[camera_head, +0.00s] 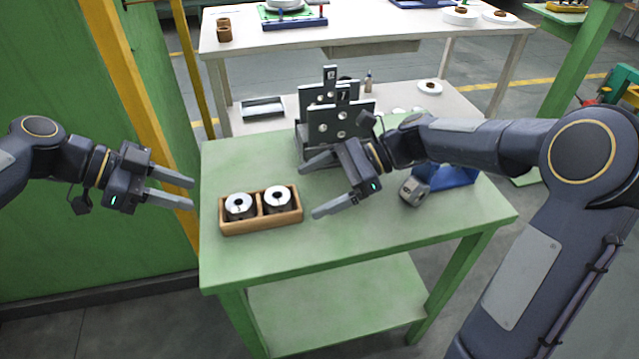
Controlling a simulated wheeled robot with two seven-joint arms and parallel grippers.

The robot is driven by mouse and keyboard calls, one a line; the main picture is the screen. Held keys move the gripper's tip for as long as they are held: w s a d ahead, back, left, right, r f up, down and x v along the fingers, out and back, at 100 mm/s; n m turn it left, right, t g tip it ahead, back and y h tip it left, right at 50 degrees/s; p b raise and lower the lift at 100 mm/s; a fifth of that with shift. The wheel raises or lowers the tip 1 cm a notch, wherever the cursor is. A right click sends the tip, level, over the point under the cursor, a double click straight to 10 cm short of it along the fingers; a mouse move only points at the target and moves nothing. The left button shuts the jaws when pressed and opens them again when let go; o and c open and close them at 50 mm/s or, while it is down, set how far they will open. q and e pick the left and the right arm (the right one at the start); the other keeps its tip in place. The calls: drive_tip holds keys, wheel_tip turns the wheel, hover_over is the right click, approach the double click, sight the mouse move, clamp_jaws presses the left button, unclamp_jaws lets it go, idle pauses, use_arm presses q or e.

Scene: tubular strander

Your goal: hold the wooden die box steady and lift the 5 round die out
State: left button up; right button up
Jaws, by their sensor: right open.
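The wooden die box (261,222) lies on the green table at its left side. It has two compartments, each with one round die standing in it: a left die (239,206) and a right die (277,198). Any markings on the dies are too small to read. My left gripper (192,192) is open and empty, just left of the box and apart from it. My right gripper (308,190) is open and empty, just right of the box, with its fingers pointing left toward it. Neither gripper visibly touches the box or a die.
A dark rack with upright plates (340,122) stands behind my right gripper. A grey block (414,192) and a blue bin (452,177) sit to the right on the green table (350,235). The table front is clear. A yellow post (125,85) and green panel stand left.

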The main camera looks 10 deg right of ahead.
sight(284, 202)
drive_tip(key=x, duration=0.7)
drive_tip(key=shift+a+f, duration=0.1)
drive_tip(key=shift+a, duration=0.15)
drive_tip(key=c, duration=1.1)
drive_tip(key=shift+c, duration=0.2)
use_arm(q)
drive_tip(key=shift+o, duration=0.4)
